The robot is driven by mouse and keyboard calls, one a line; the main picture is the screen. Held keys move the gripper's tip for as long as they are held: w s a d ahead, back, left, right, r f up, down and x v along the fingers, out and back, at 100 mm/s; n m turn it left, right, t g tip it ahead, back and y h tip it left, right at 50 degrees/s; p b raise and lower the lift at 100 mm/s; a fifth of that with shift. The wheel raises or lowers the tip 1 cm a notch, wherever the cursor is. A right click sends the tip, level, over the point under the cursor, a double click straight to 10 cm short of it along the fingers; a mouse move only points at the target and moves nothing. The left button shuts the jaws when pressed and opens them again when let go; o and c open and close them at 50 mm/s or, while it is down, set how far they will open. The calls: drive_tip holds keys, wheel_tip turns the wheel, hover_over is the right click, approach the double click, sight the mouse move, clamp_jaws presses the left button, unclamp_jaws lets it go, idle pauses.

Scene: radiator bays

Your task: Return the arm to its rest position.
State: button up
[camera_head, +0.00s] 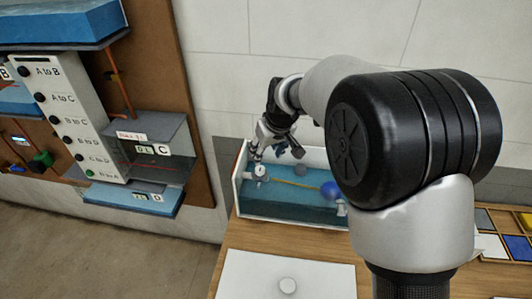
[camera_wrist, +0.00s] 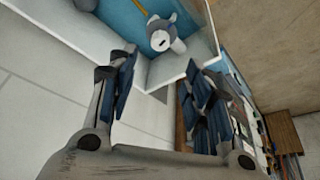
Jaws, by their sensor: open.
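My gripper (camera_head: 262,148) is at the far left end of a white-walled tank in the head view, above and behind a small white round fitting (camera_head: 261,172). In the wrist view my gripper (camera_wrist: 158,82) has its two dark fingers spread apart, with nothing held between them. The white fitting (camera_wrist: 162,38) shows beyond the fingertips, apart from them, beside the tank's white wall (camera_wrist: 185,62). My arm reaches from the right across the head view and hides part of the tank's right end.
The tank (camera_head: 285,212) holds blue water, a yellow rod and a blue ball (camera_head: 330,190). A white plate (camera_head: 275,275) with a round knob lies on the wooden table in front. A tray of coloured tiles (camera_head: 505,232) is at right. A labelled panel (camera_head: 75,115) hangs left.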

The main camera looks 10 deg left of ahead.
idle(0.3)
drive_tip(key=s+d+r+m+h+b, duration=0.1)
drive_tip(key=s+d+r+m, duration=0.1)
drive_tip(key=s+d+r, duration=0.5)
drive_tip(key=s+d+r+m+b, duration=0.1)
drive_tip(key=s+d+r+b, duration=0.1)
drive_tip(key=s+d, duration=0.45)
drive_tip(key=s+d+f+m+h+b, duration=0.1)
drive_tip(key=s+d+f+m, duration=0.1)
drive_tip(key=s+d, duration=0.4)
drive_tip(key=s+d+f+m+t+b, duration=0.1)
drive_tip(key=s+d+m, duration=0.1)
drive_tip(key=s+d, duration=0.5)
drive_tip(key=s, duration=0.6)
drive_tip(key=shift+s+f+m+h, duration=0.3)
drive_tip(key=shift+f+h, duration=0.1)
drive_tip(key=shift+c, duration=0.2)
